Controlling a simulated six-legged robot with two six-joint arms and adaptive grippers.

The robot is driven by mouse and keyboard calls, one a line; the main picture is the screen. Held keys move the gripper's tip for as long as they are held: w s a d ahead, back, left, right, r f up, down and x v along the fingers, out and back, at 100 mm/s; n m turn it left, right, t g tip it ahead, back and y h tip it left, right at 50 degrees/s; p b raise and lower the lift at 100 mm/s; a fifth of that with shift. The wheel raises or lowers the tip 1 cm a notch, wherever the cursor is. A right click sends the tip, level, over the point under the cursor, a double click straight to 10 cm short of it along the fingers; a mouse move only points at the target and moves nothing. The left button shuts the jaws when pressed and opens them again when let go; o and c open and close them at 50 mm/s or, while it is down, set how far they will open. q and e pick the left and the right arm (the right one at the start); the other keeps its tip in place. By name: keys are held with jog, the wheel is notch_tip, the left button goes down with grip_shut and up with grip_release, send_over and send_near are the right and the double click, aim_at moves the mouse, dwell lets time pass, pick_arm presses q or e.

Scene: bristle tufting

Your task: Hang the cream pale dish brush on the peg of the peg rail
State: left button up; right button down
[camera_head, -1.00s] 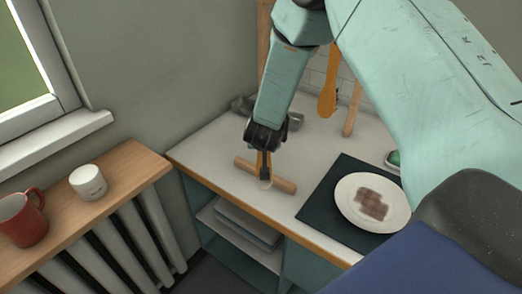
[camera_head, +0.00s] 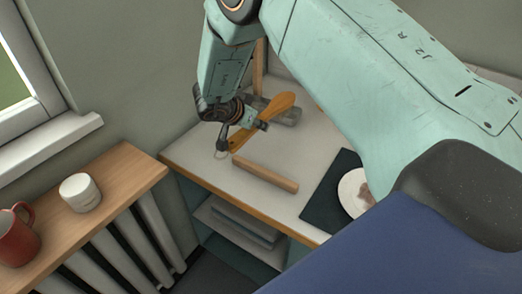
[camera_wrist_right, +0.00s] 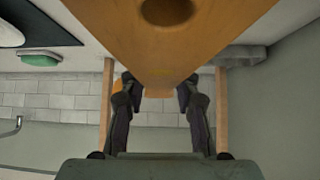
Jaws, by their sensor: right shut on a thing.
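My right gripper (camera_head: 240,137) is shut on an orange-tan, paddle-shaped wooden piece, apparently the dish brush (camera_head: 279,104). In the right wrist view the brush (camera_wrist_right: 165,50) fills the top middle, with a dark round recess. Two wooden posts (camera_wrist_right: 222,112), probably the peg rail's, stand behind; one post (camera_head: 261,62) shows in the head view. The peg is hidden. My left gripper is not in view.
A plate (camera_head: 350,190) on a dark mat (camera_head: 322,205) is to the right. A grey object (camera_head: 289,117) lies behind the brush. A white cup (camera_head: 80,192) and red mug (camera_head: 18,236) stand on the left shelf.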

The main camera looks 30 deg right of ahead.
jog(key=shift+w+d, duration=0.15)
jog(key=shift+w, duration=0.05)
jog(key=shift+s+a+r, duration=0.2)
jog(key=shift+s+r, duration=0.2)
jog(key=shift+s, duration=0.1)
jog(key=shift+f, duration=0.1)
jog(key=f, duration=0.3)
jog(key=f+b, duration=0.1)
jog(key=f, duration=0.1)
jog(key=shift+w+d+f, duration=0.15)
jog(key=shift+w+f, duration=0.05)
jog(key=shift+w, duration=0.15)
notch_tip(320, 180, down, 4)
jog(key=shift+s+f, duration=0.1)
jog(key=shift+s, duration=0.05)
jog(key=shift+f, duration=0.2)
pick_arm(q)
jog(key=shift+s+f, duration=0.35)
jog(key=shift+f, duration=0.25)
pick_arm(e)
jog(key=shift+s, duration=0.15)
